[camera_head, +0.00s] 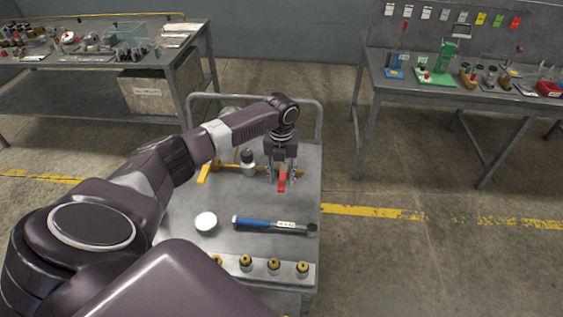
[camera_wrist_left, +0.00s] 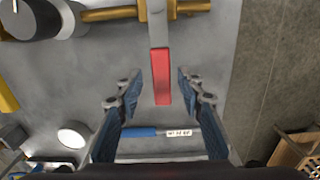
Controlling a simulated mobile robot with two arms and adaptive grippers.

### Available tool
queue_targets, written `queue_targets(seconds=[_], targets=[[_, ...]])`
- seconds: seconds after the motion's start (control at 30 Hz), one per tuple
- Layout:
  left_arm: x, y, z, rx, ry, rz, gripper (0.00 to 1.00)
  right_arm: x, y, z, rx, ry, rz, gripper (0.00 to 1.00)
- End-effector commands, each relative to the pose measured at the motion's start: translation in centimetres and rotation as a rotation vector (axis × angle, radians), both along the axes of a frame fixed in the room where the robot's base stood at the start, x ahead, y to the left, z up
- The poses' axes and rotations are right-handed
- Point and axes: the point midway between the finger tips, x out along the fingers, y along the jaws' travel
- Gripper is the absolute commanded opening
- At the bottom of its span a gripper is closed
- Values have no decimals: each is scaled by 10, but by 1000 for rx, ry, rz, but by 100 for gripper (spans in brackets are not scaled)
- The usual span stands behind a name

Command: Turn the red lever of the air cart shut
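The air cart (camera_head: 180,232) stands in front of me with a grey top. Its red lever (camera_head: 282,182) points toward the near side of the cart, at the right end of a brass pipe (camera_head: 205,172). In the left wrist view the red lever (camera_wrist_left: 161,77) lies between and ahead of the fingers, at right angles to the brass pipe (camera_wrist_left: 108,14). My left gripper (camera_head: 282,180) is above the lever with its fingers apart, one on each side. In the wrist view the open left gripper (camera_wrist_left: 154,80) shows gaps on both sides of the lever. My right gripper is out of view.
A blue-handled tool (camera_head: 275,225) and a white round item (camera_head: 206,222) lie on the cart top. Several brass fittings (camera_head: 274,265) line the near edge. A dark-topped cylinder (camera_head: 248,162) stands by the pipe. Workbenches stand behind left and right (camera_head: 440,92).

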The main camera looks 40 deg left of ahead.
Motion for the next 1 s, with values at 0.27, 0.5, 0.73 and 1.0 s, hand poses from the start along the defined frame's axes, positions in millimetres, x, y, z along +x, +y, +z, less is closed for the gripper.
queue_targets(seconds=[0.27, 0.5, 0.73, 1.0], targets=[[1, 1, 22, 0, -2, 0, 35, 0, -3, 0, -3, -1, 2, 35], [1, 0, 74, -1, -5, -1, 35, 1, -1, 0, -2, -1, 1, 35], [0, 1, 110, 0, -1, 1, 35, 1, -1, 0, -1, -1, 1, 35], [0, 0, 121, 0, 0, 0, 35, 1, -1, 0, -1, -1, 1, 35]])
